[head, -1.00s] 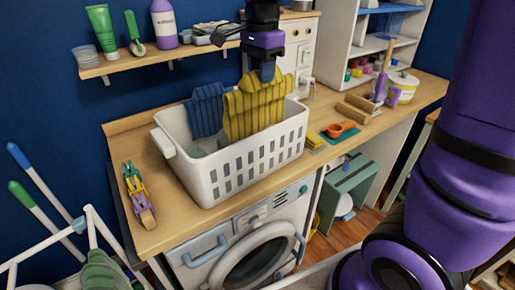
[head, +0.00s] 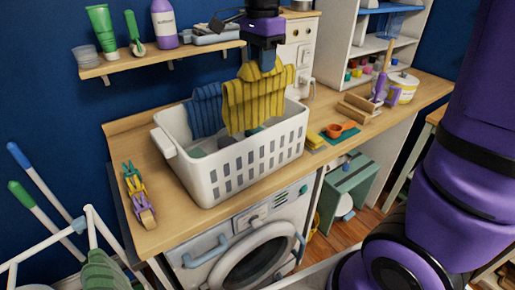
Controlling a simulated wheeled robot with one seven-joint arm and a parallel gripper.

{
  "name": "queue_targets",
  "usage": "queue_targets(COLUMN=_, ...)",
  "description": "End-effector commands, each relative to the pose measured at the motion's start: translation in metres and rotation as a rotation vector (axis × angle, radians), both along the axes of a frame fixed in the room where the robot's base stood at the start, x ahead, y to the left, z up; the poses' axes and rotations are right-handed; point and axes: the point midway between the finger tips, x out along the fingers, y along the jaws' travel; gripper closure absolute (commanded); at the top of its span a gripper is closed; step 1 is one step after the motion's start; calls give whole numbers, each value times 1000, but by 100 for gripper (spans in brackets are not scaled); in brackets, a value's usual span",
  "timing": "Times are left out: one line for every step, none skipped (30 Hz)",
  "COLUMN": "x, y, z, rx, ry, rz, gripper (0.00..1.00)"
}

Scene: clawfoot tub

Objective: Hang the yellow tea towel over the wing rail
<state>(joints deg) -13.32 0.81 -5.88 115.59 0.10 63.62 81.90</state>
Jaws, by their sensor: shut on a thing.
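The yellow tea towel (head: 258,101), with darker stripes, hangs from my gripper (head: 266,62) above the white laundry basket (head: 245,165). Its lower edge is near the level of the basket's rim. My gripper is shut on the towel's upper part; the fingertips are partly hidden by the cloth. A blue striped cloth (head: 206,110) drapes at the basket's back left, beside the yellow towel. A white tube frame (head: 95,215) with a green striped cloth (head: 103,272) on it stands at the lower left; I cannot tell which of its bars is the wing rail.
The basket stands on a wooden counter (head: 165,215) above a washing machine (head: 250,245). A shelf (head: 165,63) with bottles hangs behind. Coloured pegs (head: 138,195) lie left of the basket.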

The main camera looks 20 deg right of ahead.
Motion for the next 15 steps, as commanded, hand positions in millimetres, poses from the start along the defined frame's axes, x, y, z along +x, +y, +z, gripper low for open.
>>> queue_targets(x=0, y=0, z=2, rx=0, ry=-1, rz=0, gripper=100)
queue_targets(x=0, y=0, z=4, rx=0, ry=-1, rz=0, gripper=100)
queue_targets(x=0, y=0, z=5, rx=1, ry=-2, rz=0, gripper=100)
queue_targets(x=0, y=0, z=7, rx=1, ry=-2, rz=0, gripper=100)
queue_targets(x=0, y=0, z=8, rx=1, ry=-2, rz=0, gripper=100)
queue_targets(x=0, y=0, z=9, rx=0, ry=-1, rz=0, gripper=100)
queue_targets(x=0, y=0, z=11, rx=0, ry=-1, rz=0, gripper=100)
queue_targets(x=0, y=0, z=12, rx=0, ry=0, rz=0, gripper=100)
queue_targets(x=0, y=0, z=14, rx=0, ry=0, rz=0, gripper=100)
queue_targets(x=0, y=0, z=15, rx=0, ry=-1, rz=0, gripper=100)
queue_targets(x=0, y=0, z=16, rx=0, ry=-1, rz=0, gripper=100)
queue_targets(x=0, y=0, z=18, rx=0, ry=-1, rz=0, gripper=100)
queue_targets(x=1, y=0, z=19, rx=1, ry=-2, rz=0, gripper=100)
queue_targets(x=1, y=0, z=21, rx=1, ry=-2, rz=0, gripper=100)
queue_targets(x=0, y=0, z=22, rx=0, ry=-1, rz=0, gripper=100)
